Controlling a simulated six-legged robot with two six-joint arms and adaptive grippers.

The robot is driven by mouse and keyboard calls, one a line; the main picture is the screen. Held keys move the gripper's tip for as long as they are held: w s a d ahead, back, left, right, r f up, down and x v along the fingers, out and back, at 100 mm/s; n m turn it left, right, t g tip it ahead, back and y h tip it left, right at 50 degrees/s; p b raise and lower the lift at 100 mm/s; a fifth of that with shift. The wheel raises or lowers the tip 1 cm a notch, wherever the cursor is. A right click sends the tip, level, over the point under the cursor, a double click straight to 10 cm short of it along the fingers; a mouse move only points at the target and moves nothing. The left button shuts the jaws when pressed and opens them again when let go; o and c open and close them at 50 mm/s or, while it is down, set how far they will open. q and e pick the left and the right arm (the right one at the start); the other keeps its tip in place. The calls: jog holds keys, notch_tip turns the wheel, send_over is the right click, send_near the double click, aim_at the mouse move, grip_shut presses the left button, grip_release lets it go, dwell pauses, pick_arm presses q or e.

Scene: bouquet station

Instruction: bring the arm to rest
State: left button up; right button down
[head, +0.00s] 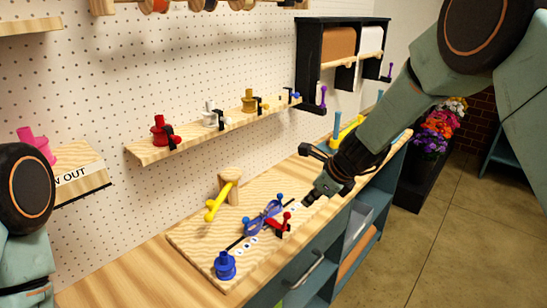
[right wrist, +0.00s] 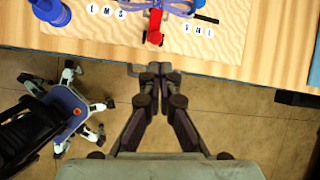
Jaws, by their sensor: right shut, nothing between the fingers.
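My right gripper (head: 318,192) comes in from the upper right in the head view and hangs near the front edge of the wooden work board (head: 195,246). Its fingers are together and empty. In the right wrist view the right gripper (right wrist: 154,72) is shut, with its tips over the floor just off the table's edge. My left arm shows only in part at the left edge of the head view, and its gripper is out of the picture.
On the board are a blue spool-like piece (head: 225,266), a purple-blue device (head: 262,218), a red clamp (head: 279,225) and a yellow-handled mallet (head: 222,196). A wall shelf (head: 150,152) holds coloured pieces. Flowers (head: 440,128) stand at the right. Floor in front is open.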

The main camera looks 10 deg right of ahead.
jog(key=s+d+f+n+h+b, duration=0.2)
jog(key=s+d+f+n+b, duration=0.15)
jog(key=s+f+n, duration=0.45)
jog(key=s+d+f+n+h+b, duration=0.2)
jog(key=s+d+f+n+h, duration=0.15)
jog(key=s+f+n, duration=0.45)
jog(key=s+a+f+n+g+y+b, duration=0.1)
jog(key=s+f+n+b, duration=0.4)
jog(key=s+f, duration=0.7)
jog(key=s+a+f+n+g+y+b, duration=0.1)
jog(key=s+a+f+n+g+b, duration=0.2)
jog(key=s+f+b, duration=0.6)
jog(key=s+f+n+g, duration=0.1)
jog(key=s+f+n, duration=0.1)
jog(key=s, duration=0.5)
jog(key=shift+f, duration=0.9)
